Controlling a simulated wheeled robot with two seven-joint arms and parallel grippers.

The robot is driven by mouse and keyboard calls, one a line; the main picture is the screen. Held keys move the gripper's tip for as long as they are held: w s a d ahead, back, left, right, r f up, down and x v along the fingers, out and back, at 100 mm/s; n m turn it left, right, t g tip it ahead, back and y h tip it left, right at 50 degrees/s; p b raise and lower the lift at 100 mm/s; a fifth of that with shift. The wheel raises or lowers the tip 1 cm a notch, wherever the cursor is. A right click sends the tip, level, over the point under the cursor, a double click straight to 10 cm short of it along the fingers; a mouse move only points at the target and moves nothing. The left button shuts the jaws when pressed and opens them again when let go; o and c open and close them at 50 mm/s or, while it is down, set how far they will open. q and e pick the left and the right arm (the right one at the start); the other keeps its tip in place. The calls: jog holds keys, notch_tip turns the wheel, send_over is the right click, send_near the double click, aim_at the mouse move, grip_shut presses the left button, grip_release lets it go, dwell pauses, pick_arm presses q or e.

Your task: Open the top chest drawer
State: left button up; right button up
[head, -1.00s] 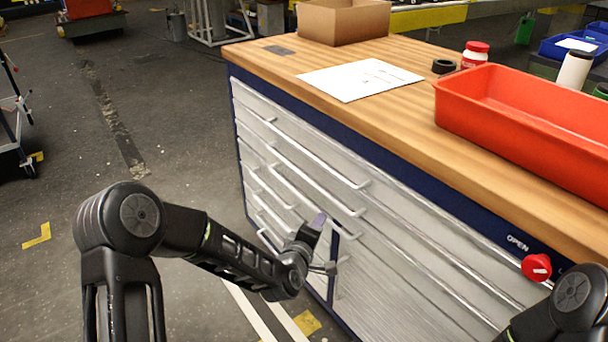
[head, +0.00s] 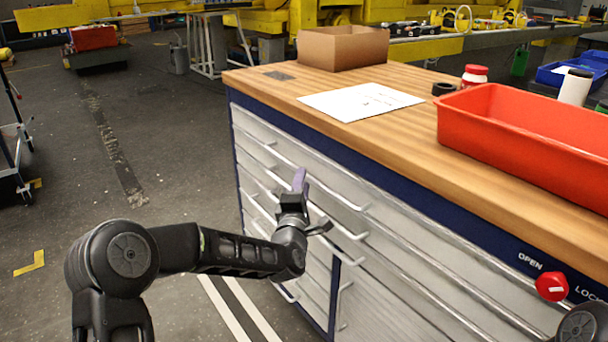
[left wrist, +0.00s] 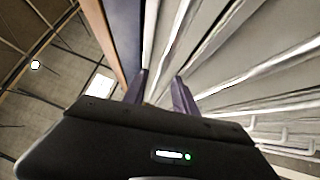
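The chest (head: 370,165) has a wooden top, a dark blue frame and pale grey drawer fronts with long bar handles. The top drawer (head: 290,135) looks closed, and its handle (head: 345,198) runs along the front. My left gripper (head: 302,182) is in front of the upper drawers, fingers pointing up towards the handle; contact cannot be made out. In the left wrist view its two purple-grey fingers (left wrist: 161,92) stand apart with nothing clearly between them. Drawer fronts (left wrist: 225,75) fill the right of that view. My right gripper is not in view; only a dark part of the right arm shows at bottom right.
A red lock knob (head: 552,287) marked OPEN and LOCK sits on the chest's right. On top are a red tray (head: 530,135), a cardboard box (head: 343,47), a white sheet (head: 360,101) and a red-capped jar (head: 474,76). The floor (head: 150,190) left of the chest is clear.

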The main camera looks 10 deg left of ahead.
pick_arm(q)
jog(key=shift+w+a+r, duration=0.1)
jog(key=shift+w+r, duration=0.05)
jog(key=shift+w, duration=0.85)
jog(key=shift+w+a+r, duration=0.1)
jog(key=shift+w, duration=0.85)
jog(key=shift+c, duration=0.5)
grip_shut()
